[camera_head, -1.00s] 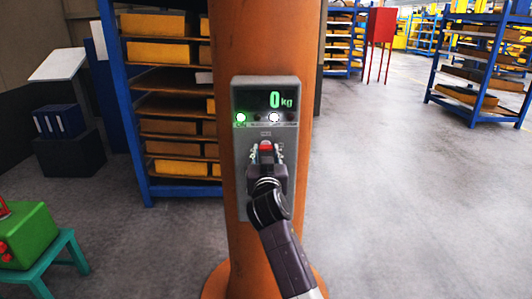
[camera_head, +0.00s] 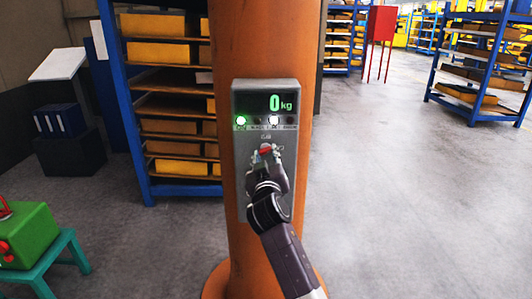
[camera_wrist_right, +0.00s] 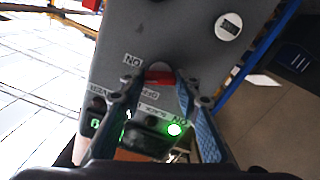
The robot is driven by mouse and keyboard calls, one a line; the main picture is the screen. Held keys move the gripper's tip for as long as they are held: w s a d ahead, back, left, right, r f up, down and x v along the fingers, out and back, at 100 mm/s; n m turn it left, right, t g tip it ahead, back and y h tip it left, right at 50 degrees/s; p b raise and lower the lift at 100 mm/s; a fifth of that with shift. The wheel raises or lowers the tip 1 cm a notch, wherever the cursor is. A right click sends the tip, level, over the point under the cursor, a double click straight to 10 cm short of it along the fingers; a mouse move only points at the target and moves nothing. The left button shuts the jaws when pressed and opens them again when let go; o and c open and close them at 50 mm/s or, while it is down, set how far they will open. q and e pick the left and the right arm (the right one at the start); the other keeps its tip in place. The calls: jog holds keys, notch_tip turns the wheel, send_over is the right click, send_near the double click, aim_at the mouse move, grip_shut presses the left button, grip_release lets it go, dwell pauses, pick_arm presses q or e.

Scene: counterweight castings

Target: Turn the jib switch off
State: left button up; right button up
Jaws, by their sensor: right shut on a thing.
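The grey control box (camera_head: 243,170) is fixed to the orange column. Its display reads 0 kg. A green lamp (camera_head: 240,120) and a white lamp (camera_head: 273,120) are lit below the display. The red switch handle (camera_head: 266,152) is on the box front, partly hidden by my right gripper (camera_head: 268,157). In the right wrist view, the red handle (camera_wrist_right: 160,75) sits between the two fingertips (camera_wrist_right: 166,82), which are shut on it. "ON" labels show beside it and near the green lamp (camera_wrist_right: 174,129). My left gripper is not in view.
The orange column (camera_head: 265,40) stands in front of a blue shelf rack (camera_head: 118,90) with yellow bins. A green box (camera_head: 30,235) sits on a teal stool (camera_head: 62,248) at lower left. The floor at right is open.

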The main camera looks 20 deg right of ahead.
jog(key=n+p, duration=0.1)
jog(key=n, duration=0.2)
jog(key=shift+r+n+p, duration=0.1)
jog(key=shift+n+p, duration=0.2)
jog(key=shift+n, duration=0.1)
jog(key=n+p, duration=0.1)
jog(key=n, duration=0.2)
jog(key=shift+n+p, duration=0.3)
jog(key=shift+p, duration=0.05)
jog(key=n+p, duration=0.1)
jog(key=n, duration=0.2)
jog(key=shift+p, duration=0.4)
jog(key=shift+n+p, duration=0.55)
jog(key=shift+n, duration=0.95)
jog(key=shift+f, duration=0.2)
jog(key=o, duration=1.2)
jog(key=shift+c, duration=0.2)
